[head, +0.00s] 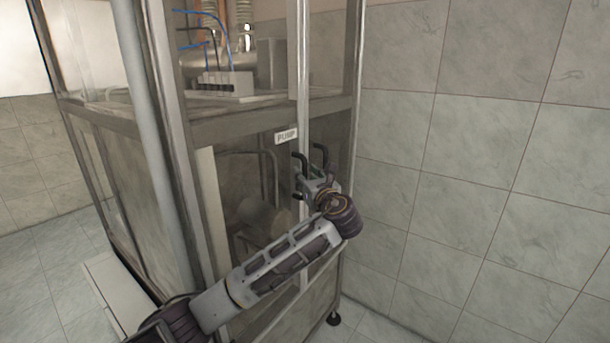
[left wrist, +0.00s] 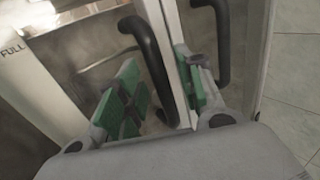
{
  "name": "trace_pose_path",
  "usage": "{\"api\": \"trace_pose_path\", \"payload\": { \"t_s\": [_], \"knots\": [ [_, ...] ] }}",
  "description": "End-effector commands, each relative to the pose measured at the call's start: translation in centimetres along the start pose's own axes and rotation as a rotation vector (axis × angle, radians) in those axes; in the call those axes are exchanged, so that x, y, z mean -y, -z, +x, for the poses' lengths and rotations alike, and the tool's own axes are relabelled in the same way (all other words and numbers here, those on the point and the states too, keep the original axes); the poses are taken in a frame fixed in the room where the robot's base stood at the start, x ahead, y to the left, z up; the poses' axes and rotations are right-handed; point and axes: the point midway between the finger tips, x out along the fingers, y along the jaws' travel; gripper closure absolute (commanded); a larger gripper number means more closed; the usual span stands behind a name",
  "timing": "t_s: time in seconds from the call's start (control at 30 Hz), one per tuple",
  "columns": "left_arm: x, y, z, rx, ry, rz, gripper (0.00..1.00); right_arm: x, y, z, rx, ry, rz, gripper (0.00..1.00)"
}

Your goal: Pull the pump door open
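The pump door (head: 230,185) is a clear panel in a metal frame, low on the cabinet under a "PUMP" label (head: 286,135). It looks shut. Its black bar handle (head: 297,163) stands beside a second black handle (head: 321,154) on the neighbouring panel. My left gripper (head: 311,176) is at these handles. In the left wrist view, its green-padded fingers (left wrist: 160,95) are apart. The left-hand black handle (left wrist: 148,50) runs between them, with a visible gap to the left finger. The other handle (left wrist: 223,40) is right of the right finger. My right gripper is out of view.
The cabinet's metal frame (head: 245,122) has a grey post (head: 150,120) at its near left. Tubing and a white block (head: 218,84) sit on the upper shelf. A tiled wall (head: 480,150) stands close on the right. Tiled floor (head: 50,270) shows at left.

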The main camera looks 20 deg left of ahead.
Motion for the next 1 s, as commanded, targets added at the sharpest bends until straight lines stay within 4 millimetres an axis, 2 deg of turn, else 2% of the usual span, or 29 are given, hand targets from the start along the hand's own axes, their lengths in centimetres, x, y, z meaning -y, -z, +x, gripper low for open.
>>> {"api": "trace_pose_path", "payload": {
  "t_s": [0.2,0.53,0.8,0.83,1.0],
  "knots": [
    [0.0,0.0,1.3,0.000,-0.001,0.000,0.63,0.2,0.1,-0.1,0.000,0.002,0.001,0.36],
    [0.0,0.0,1.5,0.000,-0.001,0.000,0.63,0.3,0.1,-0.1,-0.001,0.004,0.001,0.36],
    [0.0,0.0,1.4,0.000,0.000,0.000,0.98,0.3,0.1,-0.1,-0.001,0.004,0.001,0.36],
    [0.0,0.0,1.4,0.000,0.000,0.000,1.00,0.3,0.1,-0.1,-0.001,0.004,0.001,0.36],
    [0.0,0.0,1.4,0.000,0.000,0.000,1.00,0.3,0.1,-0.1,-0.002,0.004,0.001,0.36]
  ]
}}
